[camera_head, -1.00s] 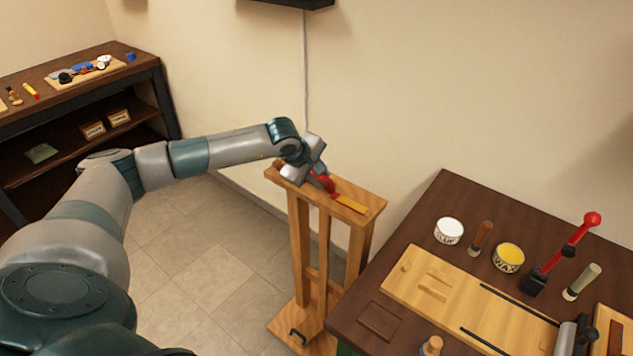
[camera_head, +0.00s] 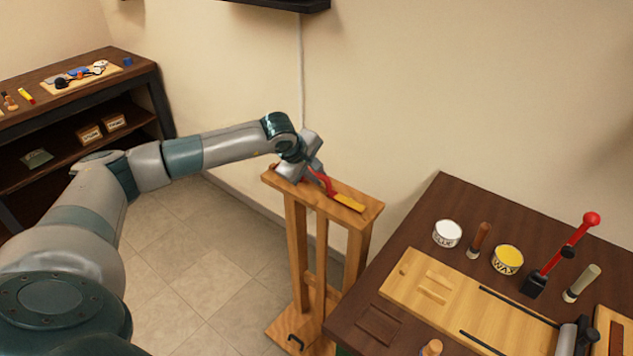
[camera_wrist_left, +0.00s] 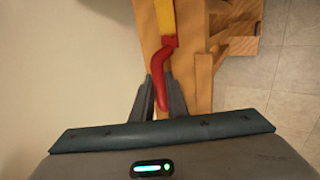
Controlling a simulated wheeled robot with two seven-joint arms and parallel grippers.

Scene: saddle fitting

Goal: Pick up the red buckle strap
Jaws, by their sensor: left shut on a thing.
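The red strap (camera_wrist_left: 160,68) shows in the left wrist view with its near end between my left gripper's fingers (camera_wrist_left: 160,96). Its far end meets a yellow piece (camera_head: 348,203) that lies on top of the wooden stand (camera_head: 369,210). In the head view the red strap (camera_head: 323,180) bends up from the yellow piece to my left gripper (camera_head: 308,170), which is shut on it just above the stand's top. The buckle itself cannot be made out. My right gripper is not in view.
A dark table at the right holds a white tin (camera_head: 447,233), a yellow wax tin (camera_head: 507,260), a wooden board (camera_head: 420,285) and a red-handled lever tool (camera_head: 568,250). A shelf unit (camera_head: 95,80) stands at the left. Floor is clear between.

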